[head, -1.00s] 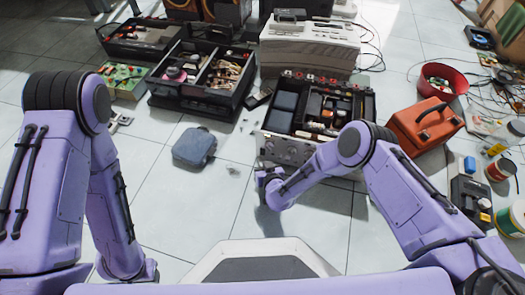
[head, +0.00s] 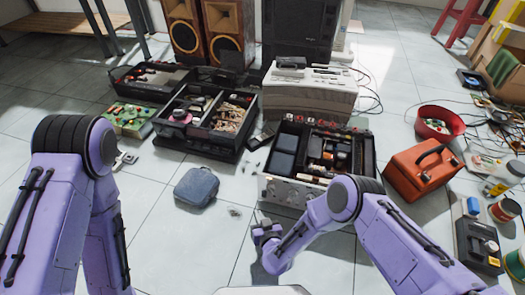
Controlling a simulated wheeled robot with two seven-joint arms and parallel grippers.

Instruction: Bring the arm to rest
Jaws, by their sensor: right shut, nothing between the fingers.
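My right arm (head: 400,235) comes in from the lower right, bends at a dark joint and reaches back toward the middle. Its gripper (head: 264,230) is small in the head view, low over the floor in front of the open hi-fi unit (head: 290,190). It is shut and holds nothing. My left arm (head: 68,210) hangs down along the left side, and its forearm runs out of the bottom edge, so the left gripper is hidden from view.
A blue-grey case (head: 197,187) lies on the tiles left of the right gripper. An orange toolbox (head: 421,170) and red bowl (head: 440,122) stand to the right. Open black cases (head: 205,148) and tall speakers (head: 226,32) are behind. The floor between my arms is mostly clear.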

